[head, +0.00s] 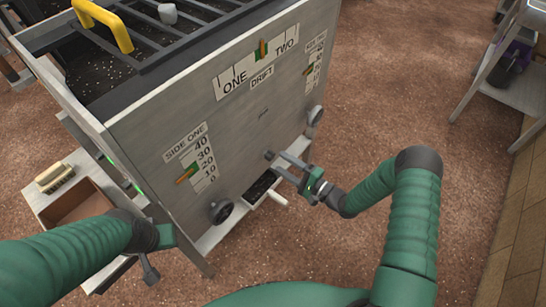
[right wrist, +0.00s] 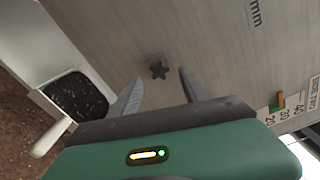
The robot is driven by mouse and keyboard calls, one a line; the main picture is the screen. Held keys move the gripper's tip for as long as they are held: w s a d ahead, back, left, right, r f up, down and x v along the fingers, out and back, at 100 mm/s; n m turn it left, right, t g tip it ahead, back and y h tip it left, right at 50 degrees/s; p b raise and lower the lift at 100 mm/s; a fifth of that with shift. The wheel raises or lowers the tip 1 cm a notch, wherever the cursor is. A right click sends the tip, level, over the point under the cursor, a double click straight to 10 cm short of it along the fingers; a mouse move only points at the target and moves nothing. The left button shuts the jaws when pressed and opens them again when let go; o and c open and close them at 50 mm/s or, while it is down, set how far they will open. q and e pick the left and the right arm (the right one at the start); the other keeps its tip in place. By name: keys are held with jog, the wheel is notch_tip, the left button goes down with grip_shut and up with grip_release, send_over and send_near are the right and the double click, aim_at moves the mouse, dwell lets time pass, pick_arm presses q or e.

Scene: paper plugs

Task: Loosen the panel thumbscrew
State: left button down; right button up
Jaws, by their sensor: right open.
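The panel thumbscrew (right wrist: 158,69) is a small dark star-shaped knob on the grey panel (right wrist: 105,30). In the head view the thumbscrew (head: 269,155) sits low on the panel front (head: 245,125), right of centre. My right gripper (head: 280,162) is open, with its fingers pointing at the panel. In the right wrist view the thumbscrew shows between and just beyond the fingertips of the right gripper (right wrist: 159,78), and no finger visibly touches it. My left gripper (head: 166,236) is at the panel's lower left; its fingers cannot be made out.
Two round dark knobs, left (head: 221,211) and right (head: 315,115), stick out of the panel. A small tray of dark material (head: 261,187) with a white handle (head: 279,199) lies below the thumbscrew. A brush (head: 54,177) lies on the left shelf.

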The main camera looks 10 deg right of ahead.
aim_at(273, 158)
jog(key=shift+a, duration=0.1)
jog(key=shift+b+x, duration=0.5)
jog(key=shift+x, duration=1.55)
grip_shut()
grip_release()
